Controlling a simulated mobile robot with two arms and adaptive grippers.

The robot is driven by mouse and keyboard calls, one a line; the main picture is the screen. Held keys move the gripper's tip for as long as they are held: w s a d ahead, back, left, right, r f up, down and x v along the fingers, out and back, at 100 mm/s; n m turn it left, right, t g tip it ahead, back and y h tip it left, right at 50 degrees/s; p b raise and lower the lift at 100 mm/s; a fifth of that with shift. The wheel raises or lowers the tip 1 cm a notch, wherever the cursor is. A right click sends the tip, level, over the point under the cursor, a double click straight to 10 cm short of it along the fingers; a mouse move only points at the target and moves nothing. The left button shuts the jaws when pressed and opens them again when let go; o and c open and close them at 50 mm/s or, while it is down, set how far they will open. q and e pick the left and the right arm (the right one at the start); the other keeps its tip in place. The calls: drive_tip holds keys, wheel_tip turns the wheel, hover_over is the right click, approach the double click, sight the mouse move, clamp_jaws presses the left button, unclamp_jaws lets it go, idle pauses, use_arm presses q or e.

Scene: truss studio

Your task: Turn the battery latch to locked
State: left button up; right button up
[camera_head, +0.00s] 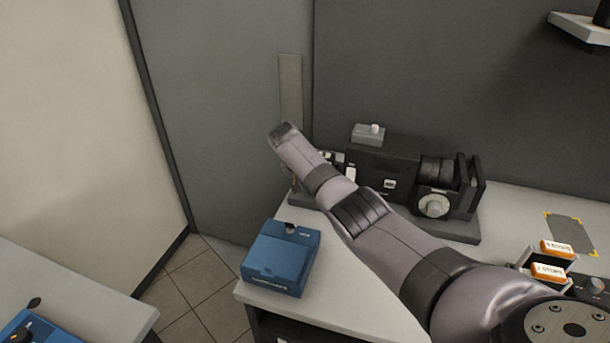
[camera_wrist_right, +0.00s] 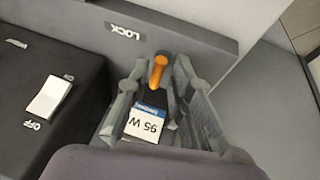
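The battery latch (camera_wrist_right: 158,68) is an orange lever in the right wrist view, with its rounded end toward the wall marked LOCK (camera_wrist_right: 124,30). It sits at the end of a battery labelled 95 W (camera_wrist_right: 147,125). My right gripper (camera_wrist_right: 162,62) has a finger on each side of the latch. The fingers are apart and small gaps show beside the lever; contact cannot be told. In the head view my right arm reaches across to the left end of the black camera rig (camera_head: 405,175), hiding the latch and most of the gripper. My left gripper is not in view.
A blue box (camera_head: 280,258) stands at the table's (camera_head: 347,285) left front corner. A grey block with a white knob (camera_head: 369,134) is behind the rig. Orange-and-white labelled blocks (camera_head: 549,270) lie at right. Another table (camera_head: 75,290) is at lower left, with floor between.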

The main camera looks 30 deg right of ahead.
drive_tip(key=v, duration=1.1)
drive_tip(key=shift+r, duration=0.1)
